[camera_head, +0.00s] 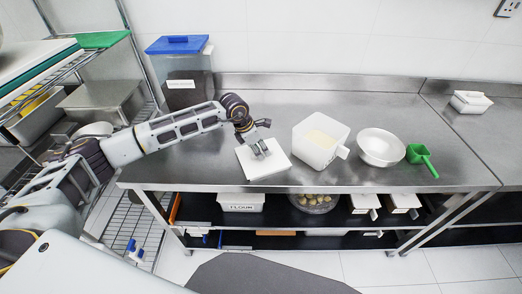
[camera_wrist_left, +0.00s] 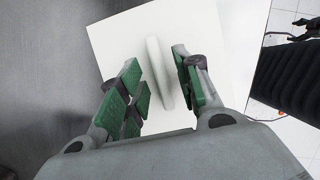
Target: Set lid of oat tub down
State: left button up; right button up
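The oat tub lid (camera_head: 275,165) is a white square plate lying on the steel counter, near its front edge. In the left wrist view the lid (camera_wrist_left: 120,50) shows a raised bar handle (camera_wrist_left: 158,72) across its middle. My left gripper (camera_head: 262,152) is over the lid, pointing down. In the wrist view its green-padded fingers (camera_wrist_left: 162,84) stand on either side of the handle, with a gap visible at each side. The white oat tub (camera_head: 312,152) stands open just right of the lid, with pale contents inside. My right gripper is not in view.
A white bowl (camera_head: 381,147) and a green scoop (camera_head: 423,158) are right of the tub. A blue-lidded bin (camera_head: 183,75) stands at the back left. A small white box (camera_head: 470,102) is far right. The counter (camera_head: 290,105) is bare behind the tub. A wire rack is at left.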

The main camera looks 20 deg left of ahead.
pick_arm(q)
jog(key=b+v, duration=0.1)
jog(key=v, duration=1)
jog(key=shift+r, duration=0.15)
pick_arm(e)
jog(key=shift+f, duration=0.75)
pick_arm(q)
jog(key=shift+s+a, duration=0.1)
jog(key=shift+a, duration=0.05)
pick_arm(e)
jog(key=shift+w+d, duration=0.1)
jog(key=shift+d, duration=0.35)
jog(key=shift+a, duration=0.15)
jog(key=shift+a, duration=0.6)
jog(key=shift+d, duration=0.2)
